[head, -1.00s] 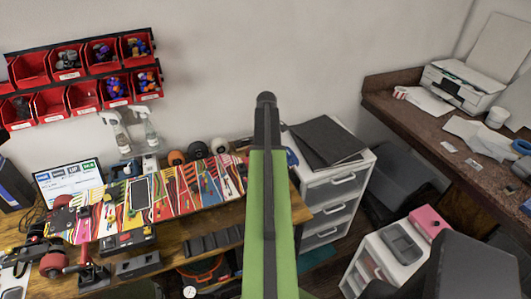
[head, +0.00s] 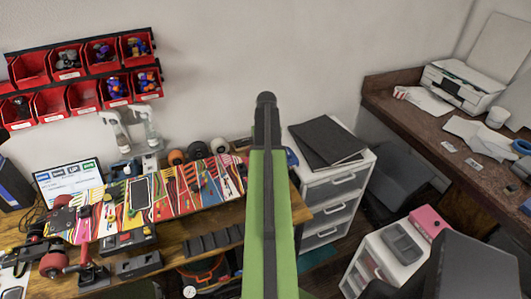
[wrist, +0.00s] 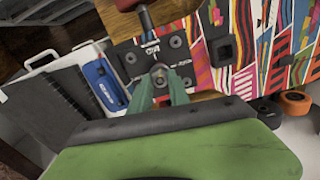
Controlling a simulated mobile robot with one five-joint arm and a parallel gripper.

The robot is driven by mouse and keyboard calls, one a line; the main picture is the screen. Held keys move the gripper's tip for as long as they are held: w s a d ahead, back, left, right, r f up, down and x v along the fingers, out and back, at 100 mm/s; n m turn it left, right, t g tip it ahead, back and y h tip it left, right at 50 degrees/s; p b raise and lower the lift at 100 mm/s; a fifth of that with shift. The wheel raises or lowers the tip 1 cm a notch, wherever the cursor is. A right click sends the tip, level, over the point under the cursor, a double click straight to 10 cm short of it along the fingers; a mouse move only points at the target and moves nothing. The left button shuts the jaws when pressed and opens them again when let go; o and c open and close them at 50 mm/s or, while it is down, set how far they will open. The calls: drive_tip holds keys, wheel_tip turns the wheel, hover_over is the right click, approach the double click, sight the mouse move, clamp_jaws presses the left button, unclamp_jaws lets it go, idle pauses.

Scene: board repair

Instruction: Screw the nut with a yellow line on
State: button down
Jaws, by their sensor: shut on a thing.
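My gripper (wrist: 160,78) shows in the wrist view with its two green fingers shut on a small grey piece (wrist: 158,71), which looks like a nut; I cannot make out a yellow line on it. The fingertips are over the black truck base (wrist: 138,56) on the skateboard deck (wrist: 248,85). Dark bolt heads show on the base around the fingertips. I cannot tell whether the held piece touches a bolt. In the head view the colourful deck (head: 163,198) lies on the workbench, and my arm hides its right end and my gripper.
Red part bins (head: 85,97) hang on the wall. Spray bottles (head: 150,130) and loose wheels (head: 198,150) stand behind the deck. A screen (head: 70,178) and a red-wheeled truck (head: 55,262) are at the left. A white drawer unit (head: 335,195) stands right of the bench.

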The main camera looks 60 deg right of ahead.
drive_tip(key=shift+m, duration=0.9)
drive_tip(key=m, duration=0.4)
drive_tip(key=shift+m, duration=0.8)
drive_tip(key=m, duration=0.5)
drive_tip(key=shift+m, duration=0.4)
drive_tip(key=c, duration=1.1)
unclamp_jaws()
drive_tip(key=shift+c, duration=1.4)
